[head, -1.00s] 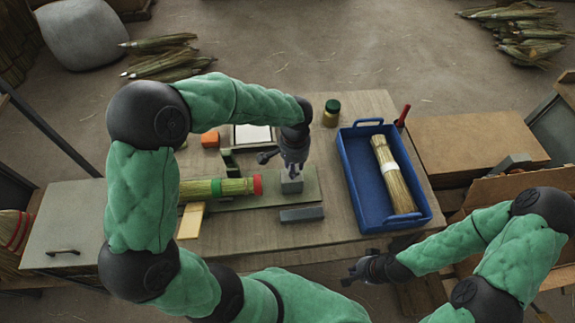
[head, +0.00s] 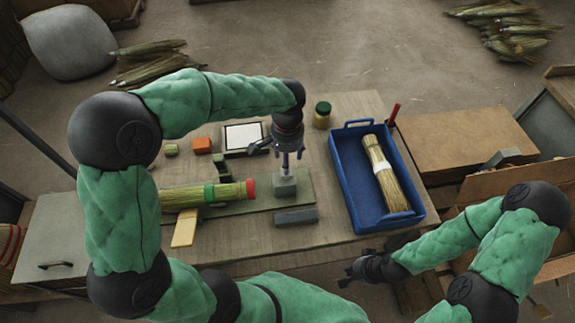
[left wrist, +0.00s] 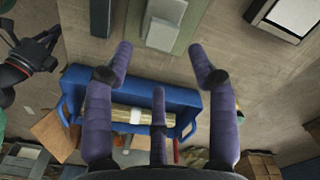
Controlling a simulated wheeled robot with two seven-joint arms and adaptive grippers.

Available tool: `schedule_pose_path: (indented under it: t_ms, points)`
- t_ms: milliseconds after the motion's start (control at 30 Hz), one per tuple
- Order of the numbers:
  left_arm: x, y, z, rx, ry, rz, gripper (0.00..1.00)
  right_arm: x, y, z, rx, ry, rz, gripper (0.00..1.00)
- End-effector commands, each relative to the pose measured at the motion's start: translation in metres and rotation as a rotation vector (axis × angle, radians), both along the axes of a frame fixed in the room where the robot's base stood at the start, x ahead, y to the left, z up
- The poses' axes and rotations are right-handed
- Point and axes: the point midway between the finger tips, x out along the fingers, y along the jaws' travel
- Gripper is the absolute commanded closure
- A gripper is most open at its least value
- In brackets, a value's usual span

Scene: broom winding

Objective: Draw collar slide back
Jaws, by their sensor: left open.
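A grey block (head: 285,187), which looks like the collar slide, sits on the green base plate (head: 232,209), to the right of the red end of a straw bundle (head: 180,198). In the left wrist view, the block (left wrist: 162,30) lies beyond the spread fingers (left wrist: 160,65). My right gripper (head: 345,276) looks open and empty near the table's front edge.
A blue tray (head: 347,193) holding a bound straw bundle (head: 383,172) stands right of the plate. A loose grey bar (head: 296,216) lies in front of the block. A jar (head: 322,115), an orange block (head: 202,145) and a white-topped box (head: 247,136) stand behind.

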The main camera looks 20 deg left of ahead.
Motion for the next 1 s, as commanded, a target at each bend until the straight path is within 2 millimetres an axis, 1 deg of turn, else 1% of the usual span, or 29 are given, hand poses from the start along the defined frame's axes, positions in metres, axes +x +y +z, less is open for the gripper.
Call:
schedule_pose_path:
  t_ms: [33,100,200,300,400,533,1000]
  points:
    - [0.001,0.000,0.011,0.000,-0.004,0.000,0.42,0.000,0.000,0.000,0.000,0.000,0.000,1.00]
    - [0.001,0.000,0.024,0.000,-0.004,-0.001,0.42,0.000,0.000,0.000,0.000,0.000,0.000,1.00]
    - [0.001,-0.001,0.039,-0.001,-0.003,0.000,0.42,0.000,0.000,0.000,0.000,0.000,0.000,1.00]
    - [0.001,-0.001,0.050,0.000,-0.002,0.000,0.42,0.000,0.000,0.000,0.000,0.000,0.000,1.00]
    - [0.000,-0.001,0.057,0.000,0.000,0.000,0.42,0.000,0.000,0.000,0.000,0.000,0.000,1.00]
    - [0.000,-0.001,0.060,0.000,0.000,-0.001,0.42,0.000,0.000,0.000,0.000,0.000,0.000,1.00]
    - [0.000,0.000,0.060,0.000,0.001,0.000,0.42,0.000,0.000,0.000,0.000,0.000,0.000,1.00]
